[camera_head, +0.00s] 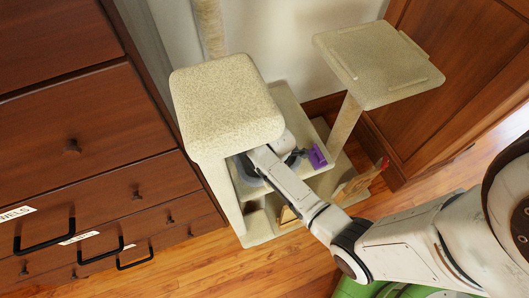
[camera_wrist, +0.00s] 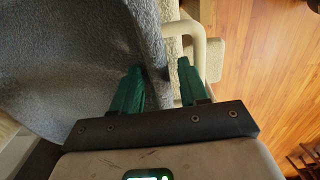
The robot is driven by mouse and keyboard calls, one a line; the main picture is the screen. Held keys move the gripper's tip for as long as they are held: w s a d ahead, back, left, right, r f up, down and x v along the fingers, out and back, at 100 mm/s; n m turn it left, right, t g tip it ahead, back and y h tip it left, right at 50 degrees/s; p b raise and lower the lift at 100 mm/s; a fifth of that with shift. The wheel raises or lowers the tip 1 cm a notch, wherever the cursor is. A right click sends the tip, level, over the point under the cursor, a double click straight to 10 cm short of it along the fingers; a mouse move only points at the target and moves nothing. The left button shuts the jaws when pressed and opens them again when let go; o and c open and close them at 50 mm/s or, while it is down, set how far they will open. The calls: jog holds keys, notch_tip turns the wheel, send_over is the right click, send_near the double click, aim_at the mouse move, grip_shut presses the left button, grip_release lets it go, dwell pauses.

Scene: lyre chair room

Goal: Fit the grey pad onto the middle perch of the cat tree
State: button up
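The cat tree has a beige middle perch (camera_head: 290,108), partly hidden under the boxy top (camera_head: 225,100). A bit of the grey pad (camera_head: 246,172) shows at the middle perch, beside my gripper; most of it is hidden by the boxy top and my arm. In the wrist view the grey pad (camera_wrist: 85,45) fills the left side, its edge running between my fingers. My gripper (camera_wrist: 160,68) has its two green fingers parted, the left one against or over the pad. Clear space shows between the pad edge and the right finger. I cannot tell whether the pad is seated.
A flat side perch (camera_head: 385,65) with raised edges stands at the right. A purple object (camera_head: 317,157) lies right of my gripper. A pale loop (camera_wrist: 190,40) is just beyond the right finger. Wooden drawers (camera_head: 80,140) stand close on the left. Wooden floor is open in front.

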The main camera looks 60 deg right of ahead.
grip_shut()
jog(key=shift+r, duration=0.1)
dwell(0.3)
